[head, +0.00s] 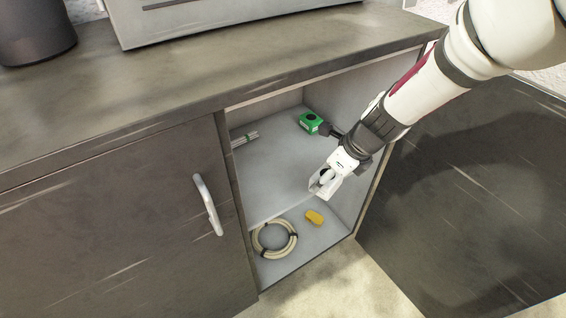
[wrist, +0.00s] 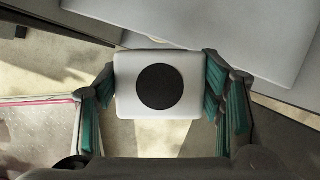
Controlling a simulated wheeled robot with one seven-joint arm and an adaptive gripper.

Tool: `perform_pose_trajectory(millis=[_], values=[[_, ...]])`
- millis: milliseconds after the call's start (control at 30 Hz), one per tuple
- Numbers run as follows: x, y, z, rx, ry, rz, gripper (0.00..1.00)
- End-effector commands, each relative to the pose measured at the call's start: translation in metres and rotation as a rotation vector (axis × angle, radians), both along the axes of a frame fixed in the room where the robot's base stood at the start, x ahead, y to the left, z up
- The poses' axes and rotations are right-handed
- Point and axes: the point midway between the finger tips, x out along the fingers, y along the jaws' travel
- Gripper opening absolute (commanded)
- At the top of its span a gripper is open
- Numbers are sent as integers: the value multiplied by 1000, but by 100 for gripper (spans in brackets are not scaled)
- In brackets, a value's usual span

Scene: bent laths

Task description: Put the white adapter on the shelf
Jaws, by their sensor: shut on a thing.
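The white adapter (wrist: 187,100) is a white block with a round black disc on its face. It sits between the teal-padded fingers of my gripper (wrist: 160,86) in the wrist view, and the gripper is shut on it. In the head view, my gripper (head: 328,178) with the adapter is at the front of the open cabinet, near the shelf's front right edge. The adapter is small there and partly hidden by the gripper. The shelf (head: 272,172) is a light grey board inside the cabinet. I cannot tell its exact height relative to the adapter.
A green box (head: 310,122) stands at the back of the shelf, and thin pale rods (head: 244,139) lie at its left. Below are a beige coil (head: 257,240) and a yellow object (head: 314,216). The open door (head: 470,190) is at the right. The shelf's middle is clear.

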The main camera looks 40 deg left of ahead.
Motion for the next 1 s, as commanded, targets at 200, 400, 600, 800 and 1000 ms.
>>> perform_pose_trajectory(millis=[200,400,600,800,1000], values=[[-28,24,-41,-1,-2,-224,32],[-36,32,-50,1,-2,-317,32],[-7,50,-55,2,-4,-327,32],[34,75,-60,1,-4,-325,32],[72,98,-64,1,-4,-324,32]])
